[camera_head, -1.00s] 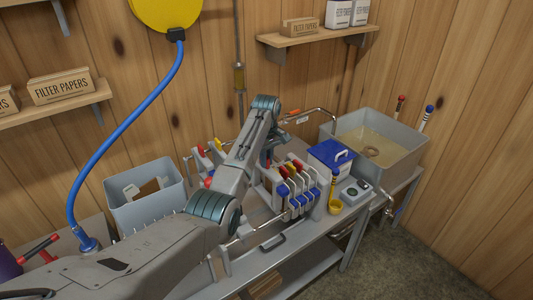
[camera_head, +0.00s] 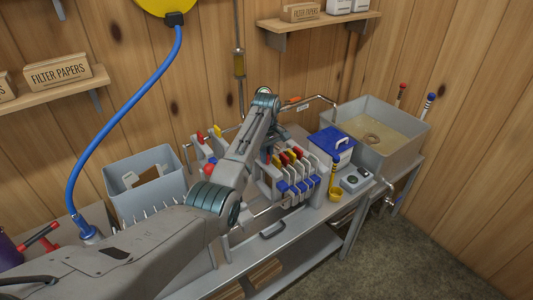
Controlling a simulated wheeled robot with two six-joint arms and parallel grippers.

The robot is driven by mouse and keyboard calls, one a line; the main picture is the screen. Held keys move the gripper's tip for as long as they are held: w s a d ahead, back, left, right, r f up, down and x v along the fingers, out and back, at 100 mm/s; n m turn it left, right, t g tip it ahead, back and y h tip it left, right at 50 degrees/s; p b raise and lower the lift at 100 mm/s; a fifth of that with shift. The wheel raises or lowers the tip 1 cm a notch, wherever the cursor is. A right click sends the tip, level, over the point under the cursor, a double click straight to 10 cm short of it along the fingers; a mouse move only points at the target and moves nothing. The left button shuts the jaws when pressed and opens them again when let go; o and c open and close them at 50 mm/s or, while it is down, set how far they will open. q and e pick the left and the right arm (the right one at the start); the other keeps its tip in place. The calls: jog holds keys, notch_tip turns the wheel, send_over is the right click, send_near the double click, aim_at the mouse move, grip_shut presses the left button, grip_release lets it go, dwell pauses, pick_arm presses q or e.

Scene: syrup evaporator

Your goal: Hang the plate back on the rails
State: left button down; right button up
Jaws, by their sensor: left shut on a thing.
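Several pale plates (camera_head: 298,184) with blue corners and red or yellow tabs hang upright in a row on the rails (camera_head: 262,211) of the filter press, at mid-bench. More red and yellow tabs (camera_head: 217,131) show at the press's left end, partly behind my arm. My left gripper (camera_head: 268,154) points down at the left end of the plate row, mostly hidden by my own wrist. It is shut on a plate, which I cannot clearly tell apart from its neighbours. I cannot tell whether that plate touches the rails. My right gripper is out of view.
A grey bin (camera_head: 146,203) with papers stands left of the press. A blue-lidded box (camera_head: 331,145), a yellow cup (camera_head: 335,194) and a small scale (camera_head: 354,181) sit on the right. A grey basin (camera_head: 400,152) of liquid stands beyond. A blue hose (camera_head: 112,118) hangs at left.

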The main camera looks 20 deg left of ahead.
aim_at(267, 167)
pick_arm(q)
jog(key=shift+f+b, duration=1.1)
jog(key=shift+f, duration=1.75)
jog(key=c, duration=1.4)
grip_release()
jog(key=o, duration=0.4)
jog(key=shift+s, duration=0.1)
jog(key=shift+c, duration=0.2)
jog(key=shift+r, duration=0.1)
